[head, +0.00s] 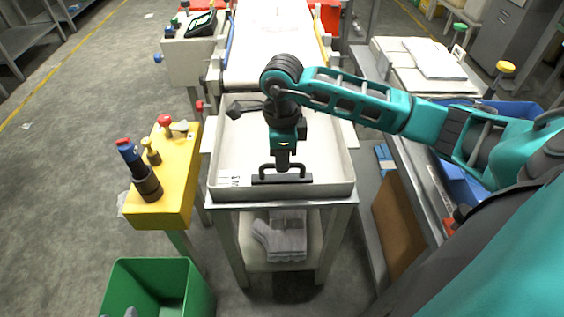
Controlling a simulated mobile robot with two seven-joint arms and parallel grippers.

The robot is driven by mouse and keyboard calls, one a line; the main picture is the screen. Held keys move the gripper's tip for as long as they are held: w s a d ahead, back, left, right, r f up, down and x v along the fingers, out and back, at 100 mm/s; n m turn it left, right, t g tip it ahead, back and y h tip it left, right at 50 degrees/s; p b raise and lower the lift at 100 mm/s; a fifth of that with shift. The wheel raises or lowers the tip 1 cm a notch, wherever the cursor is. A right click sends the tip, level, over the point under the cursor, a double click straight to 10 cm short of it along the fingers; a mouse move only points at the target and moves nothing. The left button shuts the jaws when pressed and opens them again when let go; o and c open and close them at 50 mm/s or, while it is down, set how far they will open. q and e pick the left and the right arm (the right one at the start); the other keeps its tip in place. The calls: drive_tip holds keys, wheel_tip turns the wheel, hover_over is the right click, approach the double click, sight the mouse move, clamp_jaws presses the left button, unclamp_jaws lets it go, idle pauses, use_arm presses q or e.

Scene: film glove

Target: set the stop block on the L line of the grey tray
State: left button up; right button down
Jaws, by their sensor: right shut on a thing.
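The grey tray (330,193) stands on a metal table in the middle of the head view. The stop block is a dark bar with a loop handle (283,180), inside the front part of the tray, running left to right. My right gripper (283,164) points down from above and is shut on the block's handle. I cannot tell whether the block touches the tray floor. A small printed label (228,178) lies at the tray's left front, left of the block; its letters are too small to read. My left gripper is not in view.
A conveyor belt (270,60) runs behind the tray. A yellow stand (170,185) with a dark bottle-like tool (146,183) and knobs is at the left. A green bin (165,280) is at the front left. Folded grey gloves (280,235) lie on the shelf below.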

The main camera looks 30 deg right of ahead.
drive_tip(key=shift+f, duration=0.7)
drive_tip(key=shift+f, duration=0.2)
drive_tip(key=c, duration=1.1)
unclamp_jaws()
